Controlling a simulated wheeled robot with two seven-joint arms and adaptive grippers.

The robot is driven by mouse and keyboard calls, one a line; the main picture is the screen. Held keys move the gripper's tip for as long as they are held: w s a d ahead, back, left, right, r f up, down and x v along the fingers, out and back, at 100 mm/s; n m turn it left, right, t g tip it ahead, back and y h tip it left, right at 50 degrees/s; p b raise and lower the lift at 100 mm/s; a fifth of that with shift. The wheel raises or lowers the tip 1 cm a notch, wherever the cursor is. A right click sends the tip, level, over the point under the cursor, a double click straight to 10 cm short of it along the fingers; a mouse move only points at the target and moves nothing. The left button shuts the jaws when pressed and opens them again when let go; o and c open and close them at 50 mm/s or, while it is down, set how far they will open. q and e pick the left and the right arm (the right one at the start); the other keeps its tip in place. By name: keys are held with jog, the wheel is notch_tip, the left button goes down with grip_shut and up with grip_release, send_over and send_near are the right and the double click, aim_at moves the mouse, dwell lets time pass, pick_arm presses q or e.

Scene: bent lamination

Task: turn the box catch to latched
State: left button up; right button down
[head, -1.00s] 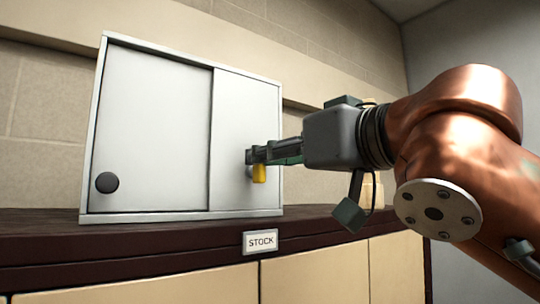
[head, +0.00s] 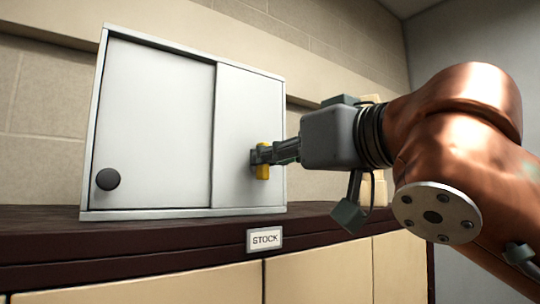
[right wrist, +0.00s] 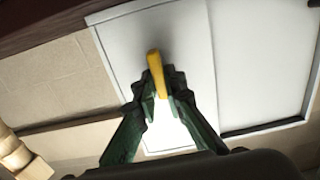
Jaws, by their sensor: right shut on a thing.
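The white box (head: 160,130) stands on the dark cabinet top, its front made of two sliding panels. The yellow box catch (head: 262,173) is on the right panel (head: 236,110); it stands close to upright, showing above and below my fingers. My right gripper (head: 262,156) reaches in from the right and is shut on the catch. In the right wrist view, the green-grey fingers (right wrist: 161,92) close around the yellow catch (right wrist: 154,62), whose one end sticks out past the tips. The catch's middle is hidden by the fingers. My left gripper is out of view.
A round dark knob (head: 107,180) sits low on the left panel. The dark cabinet top (head: 180,228) carries a STOCK label (head: 264,239) on its front edge. Pale stacked things (head: 380,190) stand behind my right wrist. A block wall is behind the box.

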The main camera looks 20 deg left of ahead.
jog(key=shift+n+p, duration=0.3)
jog(key=shift+p, duration=0.1)
jog(key=shift+a+r+n+p, duration=0.1)
jog(key=shift+a+n+p, duration=0.05)
jog(key=shift+n+p, duration=0.55)
jog(key=n+p, duration=0.3)
jog(key=shift+s, duration=0.25)
jog(key=n+p, duration=0.1)
jog(key=n, duration=0.1)
jog(key=n+p, duration=0.2)
jog(key=shift+s+a+n+p, duration=0.2)
jog(key=shift+n+p, duration=0.1)
jog(key=shift+n, duration=0.1)
jog(key=n, duration=0.1)
jog(key=n+p, duration=0.1)
jog(key=n, duration=0.1)
jog(key=shift+f+n+p, duration=0.3)
jog(key=shift+f, duration=0.1)
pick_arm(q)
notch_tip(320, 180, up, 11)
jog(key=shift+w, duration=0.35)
pick_arm(e)
jog(key=n, duration=0.4)
jog(key=shift+s+f, duration=0.1)
jog(key=shift+f, duration=0.2)
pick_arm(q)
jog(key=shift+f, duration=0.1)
pick_arm(e)
jog(key=shift+n, duration=0.3)
